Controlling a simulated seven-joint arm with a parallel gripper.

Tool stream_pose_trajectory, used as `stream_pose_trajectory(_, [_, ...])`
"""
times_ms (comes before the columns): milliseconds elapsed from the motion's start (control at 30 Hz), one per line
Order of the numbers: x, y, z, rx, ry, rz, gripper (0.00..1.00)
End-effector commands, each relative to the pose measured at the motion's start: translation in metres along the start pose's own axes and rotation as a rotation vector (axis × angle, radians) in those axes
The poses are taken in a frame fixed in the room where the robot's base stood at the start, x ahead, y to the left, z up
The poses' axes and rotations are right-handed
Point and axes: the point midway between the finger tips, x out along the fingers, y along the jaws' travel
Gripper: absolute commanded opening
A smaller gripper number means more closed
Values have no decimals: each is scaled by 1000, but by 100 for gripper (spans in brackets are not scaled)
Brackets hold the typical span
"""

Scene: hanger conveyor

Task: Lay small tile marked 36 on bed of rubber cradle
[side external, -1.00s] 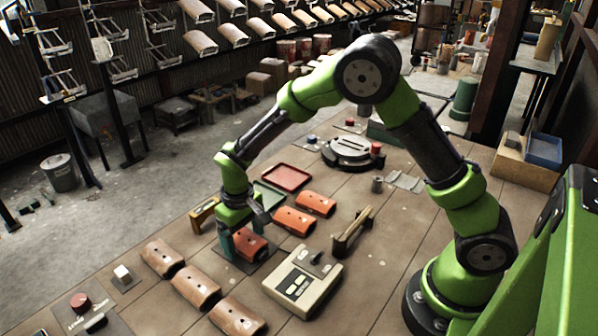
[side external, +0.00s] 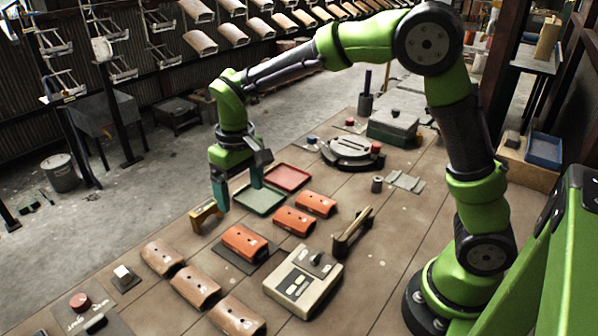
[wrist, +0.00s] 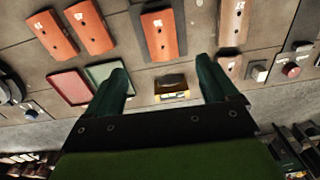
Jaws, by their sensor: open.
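An orange curved tile (side external: 246,240) lies on a dark flat pad (side external: 229,256), which looks like the rubber cradle. In the wrist view the same tile (wrist: 158,33) lies lengthwise on the dark pad (wrist: 179,28). It has a small white label, but its number is too small to read. My gripper (side external: 238,190) is open and empty, raised above the table behind the tile, near the green tray. In the wrist view both fingers of my gripper (wrist: 162,68) stand wide apart with nothing between them.
Two orange tiles (side external: 294,221) (side external: 316,203) lie right of the pad. Several tan tiles (side external: 196,287) lie in front. A control box (side external: 303,283), wooden stand (side external: 352,234), small wooden block (side external: 206,217), green tray (side external: 270,206) and red tray (side external: 288,177) are nearby.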

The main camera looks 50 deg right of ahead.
Motion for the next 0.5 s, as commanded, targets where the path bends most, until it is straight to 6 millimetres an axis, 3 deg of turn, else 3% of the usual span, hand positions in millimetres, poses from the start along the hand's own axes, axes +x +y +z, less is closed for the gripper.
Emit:
stream_pose_trajectory(167, [-51, 22, 35, 75, 118, -81, 86])
stream_pose_trajectory(300, [-85, 41, 78, 149, 242, -153, 86])
stream_pose_trajectory(500, [-106, 59, 140, 245, 419, -227, 86])
